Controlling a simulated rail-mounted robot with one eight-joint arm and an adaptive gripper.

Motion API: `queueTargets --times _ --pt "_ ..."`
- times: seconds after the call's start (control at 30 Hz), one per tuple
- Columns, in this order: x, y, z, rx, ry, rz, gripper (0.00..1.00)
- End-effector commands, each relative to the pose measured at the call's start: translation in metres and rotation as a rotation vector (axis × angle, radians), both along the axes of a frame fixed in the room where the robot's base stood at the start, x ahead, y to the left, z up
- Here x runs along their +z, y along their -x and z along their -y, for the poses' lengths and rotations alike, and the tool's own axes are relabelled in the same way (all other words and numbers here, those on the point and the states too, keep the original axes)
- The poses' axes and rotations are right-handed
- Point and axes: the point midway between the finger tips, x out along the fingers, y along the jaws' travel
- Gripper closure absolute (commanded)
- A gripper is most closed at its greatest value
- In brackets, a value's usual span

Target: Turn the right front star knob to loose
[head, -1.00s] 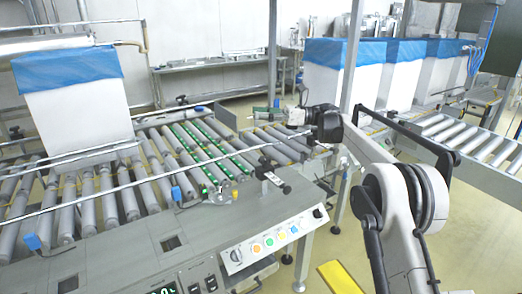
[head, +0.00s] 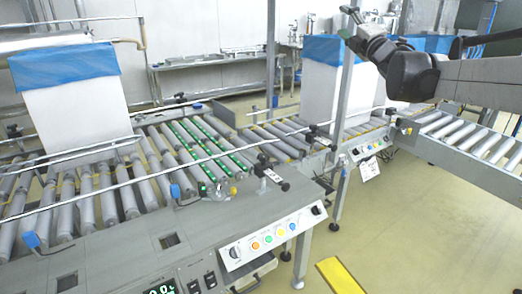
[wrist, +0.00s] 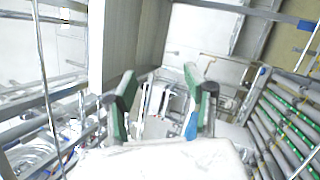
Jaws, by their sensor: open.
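Small dark knobs and clamps sit along the guide rails of the roller conveyor in the head view. One dark clamp (head: 262,160) is at the right front of the near rail, and another dark fitting (head: 312,130) is farther along. They are too small to tell which is the right front star knob. My gripper (head: 350,22) is high at the upper right, well above and away from these fittings. In the wrist view my gripper (wrist: 160,100) shows two green-padded fingers spread apart with nothing held between them.
A white box with blue liner (head: 75,95) stands on the left rollers. Another lined box (head: 330,90) is behind a metal post (head: 346,90), close to my gripper. A control panel (head: 270,238) faces the front. The floor (head: 410,220) at right is open.

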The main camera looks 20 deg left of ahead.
Motion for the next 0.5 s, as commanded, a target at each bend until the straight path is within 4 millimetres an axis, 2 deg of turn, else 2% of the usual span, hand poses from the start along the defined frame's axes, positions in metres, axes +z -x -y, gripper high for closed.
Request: queueTargets --times 0.03,0.1,0.27,0.5 --pt "0.002 0.008 0.018 -0.036 -0.041 -0.052 0.52" --pt "0.000 0.018 0.043 -0.087 -0.109 -0.133 0.52" --pt "-0.014 0.047 0.098 -0.198 -0.269 -0.314 0.52" --pt "-0.059 0.109 0.172 -0.359 -0.524 -0.580 0.52"
